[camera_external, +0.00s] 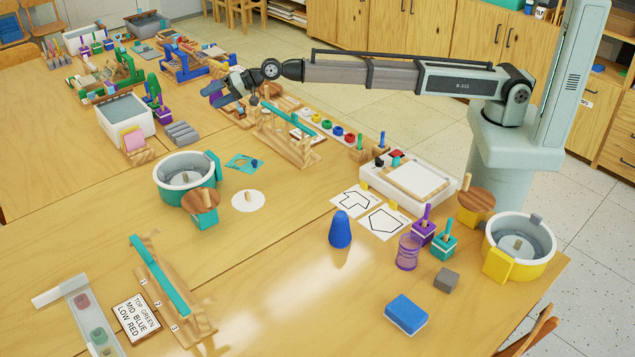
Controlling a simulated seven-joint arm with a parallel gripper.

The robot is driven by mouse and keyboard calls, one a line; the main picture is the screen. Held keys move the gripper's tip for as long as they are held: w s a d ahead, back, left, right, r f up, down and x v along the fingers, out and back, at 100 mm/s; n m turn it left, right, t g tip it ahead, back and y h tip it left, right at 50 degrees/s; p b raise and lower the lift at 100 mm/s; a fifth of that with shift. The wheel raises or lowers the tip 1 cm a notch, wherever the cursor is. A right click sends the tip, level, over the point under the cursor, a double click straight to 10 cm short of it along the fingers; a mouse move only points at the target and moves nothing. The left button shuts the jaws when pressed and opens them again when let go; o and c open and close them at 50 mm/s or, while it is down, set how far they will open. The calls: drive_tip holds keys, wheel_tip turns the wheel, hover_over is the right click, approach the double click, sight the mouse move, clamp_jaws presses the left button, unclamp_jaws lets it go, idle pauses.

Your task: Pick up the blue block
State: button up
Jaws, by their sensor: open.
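A blue block (406,314) with a pale lower edge lies flat on the table near the front right. A blue cone (340,230) stands upright to its upper left. My gripper (217,93) is open at the end of the outstretched arm, above the far left part of the table. It is far from the blue block, up and to the left of it. Nothing can be seen held in it, but its fingertips are small and overlap the clutter behind.
A grey block (446,280), a purple coil (407,253) and a yellow-and-white round tub (520,247) stand near the blue block. A wooden stand with a teal bar (160,275) is at front left. The table's front middle is clear.

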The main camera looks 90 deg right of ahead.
drive_tip(key=s+a+r+n+y, duration=0.15)
drive_tip(key=s+a+r, duration=0.3)
drive_tip(key=a, duration=1.05)
drive_tip(key=s+a+r+g+y, duration=0.1)
drive_tip(key=s+a+r+y, duration=0.35)
drive_tip(key=a, duration=1.15)
drive_tip(key=s+a+r+n+h, duration=0.15)
drive_tip(key=s+a, duration=0.55)
drive_tip(key=a, duration=0.8)
drive_tip(key=m+g+h, duration=0.5)
drive_tip(key=g+h, duration=0.3)
drive_tip(key=g, duration=0.5)
approach(407, 310)
drive_tip(key=shift+y, duration=0.25)
drive_tip(key=f, duration=0.6)
drive_tip(key=s+f, duration=0.1)
drive_tip(key=f, duration=0.3)
drive_tip(key=shift+a+f, duration=0.1)
drive_tip(key=shift+a, duration=0.15)
drive_tip(key=shift+c, duration=0.2)
